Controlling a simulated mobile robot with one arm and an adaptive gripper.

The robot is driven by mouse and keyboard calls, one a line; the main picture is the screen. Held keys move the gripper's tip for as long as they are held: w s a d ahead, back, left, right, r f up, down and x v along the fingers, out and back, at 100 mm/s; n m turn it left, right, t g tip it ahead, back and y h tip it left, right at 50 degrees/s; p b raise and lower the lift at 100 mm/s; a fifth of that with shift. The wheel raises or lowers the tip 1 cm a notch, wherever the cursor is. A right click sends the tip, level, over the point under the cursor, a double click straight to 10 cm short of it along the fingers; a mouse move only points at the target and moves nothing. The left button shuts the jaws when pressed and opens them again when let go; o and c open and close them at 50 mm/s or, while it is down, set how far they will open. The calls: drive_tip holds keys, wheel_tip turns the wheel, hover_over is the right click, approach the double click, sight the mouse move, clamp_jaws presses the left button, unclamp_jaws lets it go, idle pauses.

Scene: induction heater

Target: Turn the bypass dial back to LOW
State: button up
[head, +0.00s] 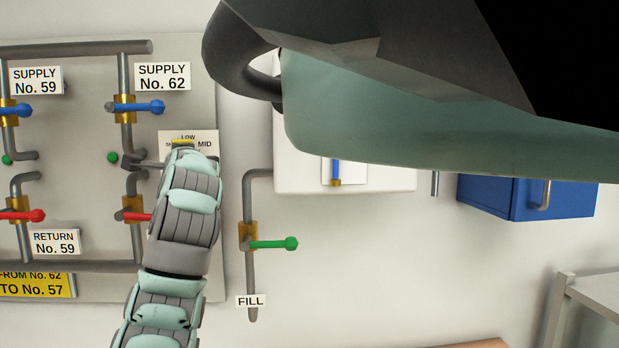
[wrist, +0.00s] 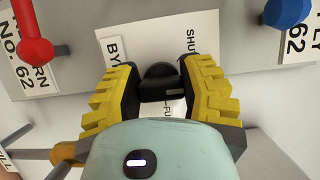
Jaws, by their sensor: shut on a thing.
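The bypass dial (wrist: 160,82) is a dark knob, seen in the wrist view between my gripper's yellow-padded fingers. My gripper (wrist: 161,90) is shut on it, with one finger on each side. Behind it is a white label plate (wrist: 130,48); parts of "BY" and "SHU" can be read. My arm and gripper (head: 183,145) cover the dial and most of the plate there. I cannot tell where the dial points.
The No. 62 blue supply valve (head: 150,107) is above left of the dial, and its red return valve (head: 135,216) is close beside my arm. The green FILL valve (head: 272,244) stands to the right.

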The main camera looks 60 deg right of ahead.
drive_tip(key=o, duration=1.2)
drive_tip(key=shift+s+a, duration=0.1)
drive_tip(key=v, duration=1.1)
drive_tip(key=shift+s, duration=0.35)
drive_tip(key=shift+w+a, duration=0.1)
drive_tip(key=shift+a, duration=0.05)
